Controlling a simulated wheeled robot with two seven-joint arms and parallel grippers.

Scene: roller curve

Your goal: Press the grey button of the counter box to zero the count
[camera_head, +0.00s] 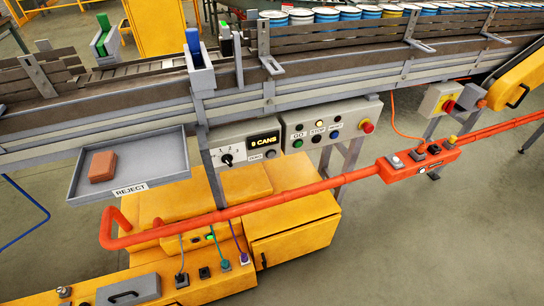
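The counter box (240,158) is a grey panel hung below the conveyor's side rail, near the middle of the head view. Its dark display (264,140) shows yellow text that looks like "8 CANS"; the digit is small. A round grey button (271,154) sits just below the display, with a small label to its left that seems to read ZERO. A black selector knob (226,159) with numbers around it is on the box's left side. Neither of my grippers shows, and nothing covers the button.
A control box (330,122) with several coloured buttons and a red knob adjoins at the right. A grey REJECT tray (150,172) holding a reddish block (102,166) juts out at the left. An orange-red rail (285,197) runs in front, below the counter box.

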